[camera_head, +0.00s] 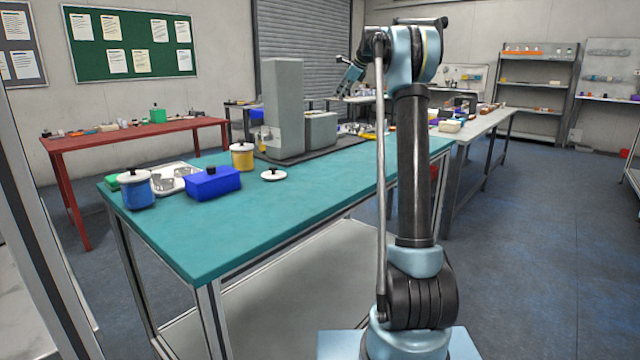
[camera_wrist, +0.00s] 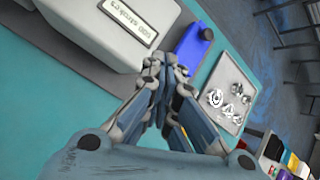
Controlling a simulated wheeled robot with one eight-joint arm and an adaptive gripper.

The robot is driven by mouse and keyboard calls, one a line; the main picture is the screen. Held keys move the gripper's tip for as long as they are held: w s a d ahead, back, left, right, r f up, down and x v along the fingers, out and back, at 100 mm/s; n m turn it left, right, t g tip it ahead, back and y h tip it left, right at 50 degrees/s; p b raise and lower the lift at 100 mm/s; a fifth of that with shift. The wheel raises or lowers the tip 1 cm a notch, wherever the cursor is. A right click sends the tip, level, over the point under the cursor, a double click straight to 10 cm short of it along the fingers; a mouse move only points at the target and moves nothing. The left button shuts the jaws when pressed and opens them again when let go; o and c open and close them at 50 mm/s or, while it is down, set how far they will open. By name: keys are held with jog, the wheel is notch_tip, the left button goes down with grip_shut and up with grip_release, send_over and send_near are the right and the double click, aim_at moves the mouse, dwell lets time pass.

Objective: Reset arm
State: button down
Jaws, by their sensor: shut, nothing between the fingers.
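My arm stands upright at the right of the teal table (camera_head: 225,235) in the head view, its upper end raised above the table. My gripper (camera_wrist: 166,68) is shut and empty in the wrist view, its fingertips close together above the teal table. Beyond the fingertips is a blue box (camera_wrist: 188,52) with a dark knob. It also shows in the head view (camera_head: 213,185), on the table's left half. My gripper is small in the head view (camera_head: 347,78), where its fingers are too small to read.
A grey machine (camera_head: 284,110) stands on the table, its label readable in the wrist view (camera_wrist: 100,28). A tray (camera_wrist: 236,82) holds metal parts. A blue pot (camera_head: 137,192), a yellow pot (camera_head: 242,157) and a white lid (camera_head: 273,175) stand nearby. The table's front is clear.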

jog(key=s+d+f+n+g+h, duration=0.15)
jog(key=s+f+n, duration=0.25)
jog(key=s, duration=0.8)
jog(key=s+d+f+n, duration=0.2)
jog(key=s+f+n, duration=0.1)
jog(key=s, duration=1)
jog(key=s+d+f+n+h, duration=0.1)
jog(key=s+f+n, duration=0.3)
jog(key=s, duration=0.8)
jog(key=s+d+f+n+h, duration=0.1)
jog(key=s+f+n, duration=0.2)
jog(key=s+f, duration=0.6)
jog(key=s+d+f+n+g+h, duration=0.1)
jog(key=s+d+f+n, duration=0.1)
jog(key=s+f, duration=0.7)
jog(key=s+d+f+n+h, duration=0.1)
jog(key=s+f+n, duration=0.3)
jog(key=s+f, duration=0.4)
jog(key=s+d, duration=0.1)
jog(key=s, duration=0.3)
jog(key=shift+s+d+f+n+g, duration=0.25)
jog(key=shift+s+f+n+g, duration=0.05)
jog(key=shift+f+g, duration=0.1)
